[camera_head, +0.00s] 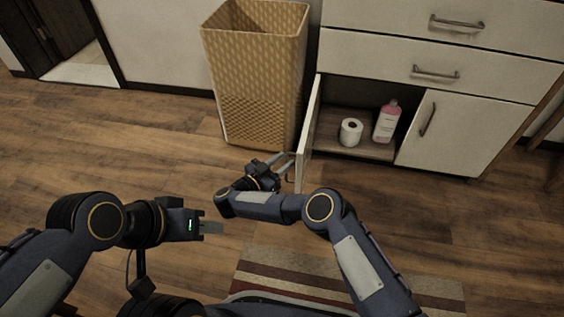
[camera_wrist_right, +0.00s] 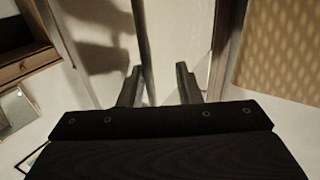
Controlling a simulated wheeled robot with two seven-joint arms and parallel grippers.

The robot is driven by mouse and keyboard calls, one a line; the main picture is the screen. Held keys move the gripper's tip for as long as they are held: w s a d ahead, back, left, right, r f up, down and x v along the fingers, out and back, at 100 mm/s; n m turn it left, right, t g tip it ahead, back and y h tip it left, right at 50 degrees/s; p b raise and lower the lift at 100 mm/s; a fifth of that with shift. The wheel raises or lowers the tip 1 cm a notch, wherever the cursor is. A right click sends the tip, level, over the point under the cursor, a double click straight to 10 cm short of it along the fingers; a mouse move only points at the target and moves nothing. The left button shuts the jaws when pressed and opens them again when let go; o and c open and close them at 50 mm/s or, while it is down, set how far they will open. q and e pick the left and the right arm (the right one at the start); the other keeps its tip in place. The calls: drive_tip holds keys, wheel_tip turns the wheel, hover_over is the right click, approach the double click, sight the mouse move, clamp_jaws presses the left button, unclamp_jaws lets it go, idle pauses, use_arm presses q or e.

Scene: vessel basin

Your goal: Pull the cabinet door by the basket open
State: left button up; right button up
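The cabinet door (camera_head: 309,130) beside the basket stands swung out, seen nearly edge-on. The woven tan basket (camera_head: 255,85) is just left of it, and also shows at the right of the right wrist view (camera_wrist_right: 285,50). My right gripper (camera_head: 285,163) is at the door's lower outer edge, on the basket side. In the right wrist view its fingers (camera_wrist_right: 160,88) are apart, with a narrow upright bar (camera_wrist_right: 143,45) near the left finger. I cannot tell whether this is the handle or the door's edge, or whether they touch. My left gripper (camera_head: 212,227) is over the floor, away from the cabinet; its opening is unclear.
Inside the open compartment (camera_head: 365,146) are a toilet roll (camera_head: 350,132) and a pink bottle (camera_head: 386,122). The right-hand cabinet door (camera_head: 450,133) and the drawers (camera_head: 430,62) above are closed. A striped rug (camera_head: 270,270) lies in front. Wooden floor left of the basket is clear.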

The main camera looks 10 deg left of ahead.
drive_tip(key=shift+s, duration=0.1)
drive_tip(key=p+v, duration=0.2)
drive_tip(key=v, duration=0.5)
drive_tip(key=shift+s+a, duration=0.2)
drive_tip(key=shift+s, duration=0.1)
